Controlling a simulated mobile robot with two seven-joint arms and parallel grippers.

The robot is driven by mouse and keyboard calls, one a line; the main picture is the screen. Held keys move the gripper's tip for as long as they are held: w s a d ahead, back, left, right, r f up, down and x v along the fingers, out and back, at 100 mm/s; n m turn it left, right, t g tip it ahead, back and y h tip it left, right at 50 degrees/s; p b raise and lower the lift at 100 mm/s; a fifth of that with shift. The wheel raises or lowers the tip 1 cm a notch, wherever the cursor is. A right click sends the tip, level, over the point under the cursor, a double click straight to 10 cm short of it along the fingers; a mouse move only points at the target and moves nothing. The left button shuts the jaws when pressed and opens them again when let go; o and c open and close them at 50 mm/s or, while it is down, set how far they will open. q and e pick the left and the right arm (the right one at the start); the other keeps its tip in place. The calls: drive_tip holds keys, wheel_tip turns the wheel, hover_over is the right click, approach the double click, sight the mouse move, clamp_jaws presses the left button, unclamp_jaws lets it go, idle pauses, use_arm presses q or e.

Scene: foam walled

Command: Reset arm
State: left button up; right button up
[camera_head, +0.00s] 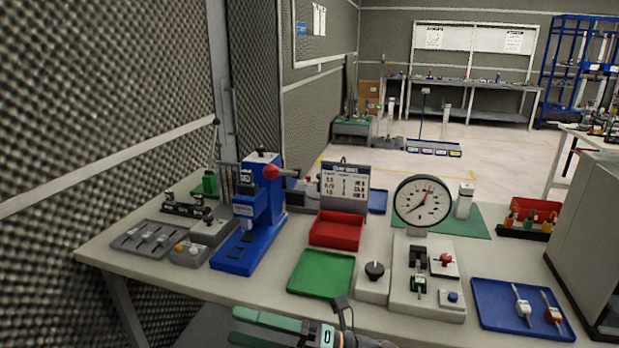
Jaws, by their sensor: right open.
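My right gripper (236,325) shows at the bottom edge of the head view, below the front edge of the workbench (230,287). Its two green fingers point left and are apart, with nothing seen between them. The lower finger is partly cut off by the picture edge. My left gripper is not in view.
On the bench stand a blue press (255,220), a red tray (337,230), a green tray (321,273), a dial gauge (423,203) and a blue tray (500,292) with small tools. A grey cabinet (590,240) stands at the right. A foam wall (90,110) is at the left.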

drive_tip(key=d+f+m+t+h+p, duration=0.2)
drive_tip(key=d+f+m+t+h, duration=1.3)
drive_tip(key=m, duration=1.2)
drive_tip(key=s+d+f+m+g+h, duration=0.2)
drive_tip(key=s+d+f+m+g, duration=0.1)
drive_tip(key=s+f, duration=0.4)
drive_tip(key=s+d+f+m+g+h+p, duration=0.1)
drive_tip(key=s+d+f+m+g+h, duration=0.1)
drive_tip(key=s+d+f+m+g, duration=0.2)
drive_tip(key=s+d+f+m, duration=0.1)
drive_tip(key=s+d+f, duration=0.2)
drive_tip(key=s, duration=0.1)
drive_tip(key=shift+s+d+f+g, duration=0.3)
drive_tip(key=shift+d+f, duration=0.1)
drive_tip(key=shift+p, duration=0.3)
drive_tip(key=shift+c, duration=0.2)
